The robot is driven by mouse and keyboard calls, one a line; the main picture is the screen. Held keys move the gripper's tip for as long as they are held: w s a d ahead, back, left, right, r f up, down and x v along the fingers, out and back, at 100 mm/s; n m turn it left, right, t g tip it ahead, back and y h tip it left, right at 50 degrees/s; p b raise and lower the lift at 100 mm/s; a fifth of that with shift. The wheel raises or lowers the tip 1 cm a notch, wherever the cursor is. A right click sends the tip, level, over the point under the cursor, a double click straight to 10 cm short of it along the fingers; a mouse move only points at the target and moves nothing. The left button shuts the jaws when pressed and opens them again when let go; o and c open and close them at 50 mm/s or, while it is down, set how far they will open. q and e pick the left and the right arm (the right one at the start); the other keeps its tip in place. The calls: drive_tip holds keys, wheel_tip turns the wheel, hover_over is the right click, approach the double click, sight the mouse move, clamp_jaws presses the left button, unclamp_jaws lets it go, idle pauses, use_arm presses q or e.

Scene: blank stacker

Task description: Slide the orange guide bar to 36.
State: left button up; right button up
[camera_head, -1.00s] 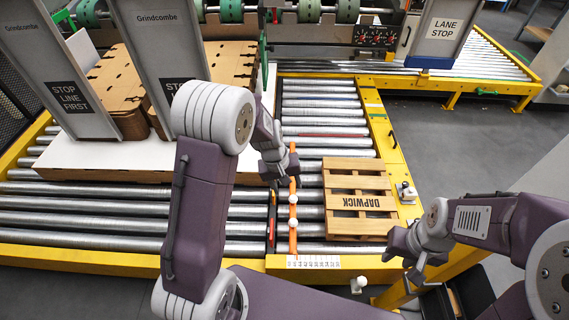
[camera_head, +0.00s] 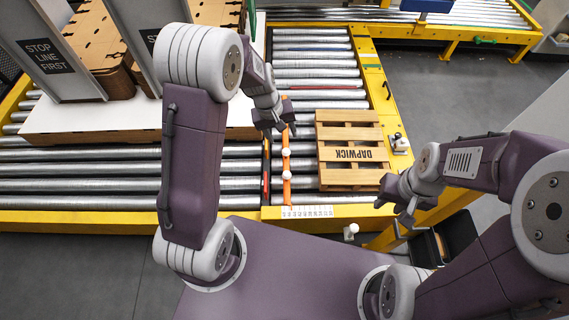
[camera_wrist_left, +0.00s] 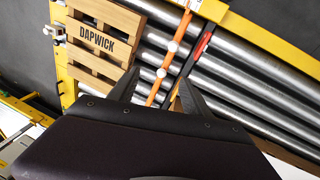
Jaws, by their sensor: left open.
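The orange guide bar (camera_head: 286,165) lies across the rollers beside the wooden DAPWICK pallet, with white knobs along it. Its near end meets a white number scale (camera_head: 306,212) on the yellow front rail; the numbers are too small to read. My left gripper (camera_head: 283,134) is above the bar's far part. In the left wrist view the orange bar (camera_wrist_left: 161,74) passes between the two open fingers (camera_wrist_left: 157,88); I cannot tell whether they touch it. My right gripper (camera_head: 392,208) hangs over the front right corner of the yellow frame, away from the bar; its fingers look apart and empty.
The DAPWICK pallet (camera_head: 352,153) sits right of the bar. Cardboard stacks (camera_head: 83,48) stand on a white board at the back left behind grey sign panels. A black bin (camera_head: 455,236) is at the right.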

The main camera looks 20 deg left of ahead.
use_arm(q)
drive_tip(key=b, duration=1.2)
hover_over(286, 173)
drive_tip(key=a, duration=0.1)
drive_tip(key=shift+g, duration=0.4)
drive_tip(key=f, duration=2)
drive_tip(key=shift+s+a+f, duration=0.15)
drive_tip(key=shift+s, duration=0.1)
drive_tip(key=shift+r, duration=0.2)
use_arm(e)
wheel_tip(286, 173, down, 15)
drive_tip(key=shift+d+f, duration=0.15)
drive_tip(key=shift+f, duration=0.05)
use_arm(q)
drive_tip(key=f+b, duration=0.2)
drive_tip(key=f, duration=0.1)
drive_tip(key=d+f+b, duration=0.1)
drive_tip(key=f+b, duration=0.1)
drive_tip(key=f, duration=0.1)
drive_tip(key=f+b, duration=0.1)
drive_tip(key=f, duration=0.2)
drive_tip(key=shift+w+d+b, duration=0.3)
drive_tip(key=shift+w+b, duration=0.1)
use_arm(e)
wheel_tip(286, 173, down, 6)
drive_tip(key=shift+w+r, duration=0.1)
use_arm(q)
drive_tip(key=shift+r, duration=0.1)
clamp_jaws()
